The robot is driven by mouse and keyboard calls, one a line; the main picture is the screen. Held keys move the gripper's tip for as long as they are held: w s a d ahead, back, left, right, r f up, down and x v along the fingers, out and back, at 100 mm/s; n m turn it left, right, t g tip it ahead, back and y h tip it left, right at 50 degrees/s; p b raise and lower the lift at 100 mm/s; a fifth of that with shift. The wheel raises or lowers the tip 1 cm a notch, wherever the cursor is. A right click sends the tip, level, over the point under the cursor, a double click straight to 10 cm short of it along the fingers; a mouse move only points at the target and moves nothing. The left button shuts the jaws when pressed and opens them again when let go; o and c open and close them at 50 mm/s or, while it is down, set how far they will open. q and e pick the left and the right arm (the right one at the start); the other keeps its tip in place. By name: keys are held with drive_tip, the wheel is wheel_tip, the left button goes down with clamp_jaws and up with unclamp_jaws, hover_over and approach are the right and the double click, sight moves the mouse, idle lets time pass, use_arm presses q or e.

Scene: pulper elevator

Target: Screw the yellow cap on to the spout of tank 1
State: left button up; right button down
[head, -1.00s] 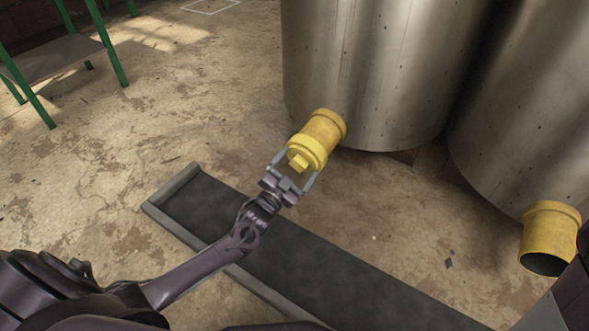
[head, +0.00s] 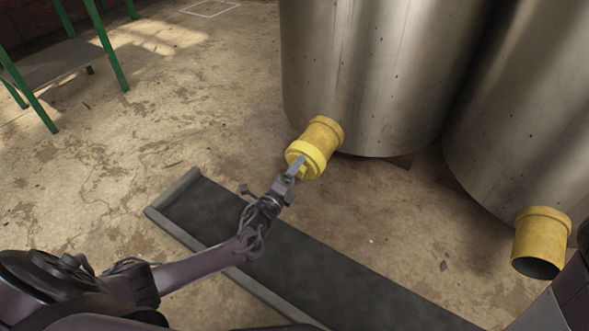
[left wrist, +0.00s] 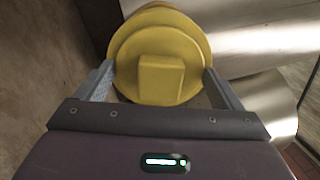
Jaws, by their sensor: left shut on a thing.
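The yellow cap (head: 304,160), with a square knob on its face, sits at the open end of the yellow spout (head: 322,134) of the left steel tank (head: 375,75). Cap and spout look in line and touching; I cannot tell how far the thread is engaged. My left gripper (head: 299,167) is shut on the cap. In the left wrist view the two fingers (left wrist: 159,88) flank the cap (left wrist: 160,66) on its left and right sides, and its square knob faces the camera. My right gripper is not in view.
A second steel tank (head: 535,120) stands at the right, its yellow spout (head: 541,243) open and uncapped. A dark trough with a grey rim (head: 172,192) runs across the floor below my left arm. A green-legged table (head: 105,45) stands at the upper left.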

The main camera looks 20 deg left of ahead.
use_arm(q)
drive_tip(key=m, duration=0.3)
drive_tip(key=shift+s+d+f, duration=0.15)
drive_tip(key=shift+f, duration=0.15)
drive_tip(key=o, duration=0.8)
drive_tip(key=shift+f, duration=0.1)
drive_tip(key=shift+o, duration=0.2)
drive_tip(key=p+v, duration=0.1)
drive_tip(key=v, duration=0.1)
drive_tip(key=p+v, duration=0.1)
drive_tip(key=v, duration=0.1)
drive_tip(key=shift+s+r, duration=0.2)
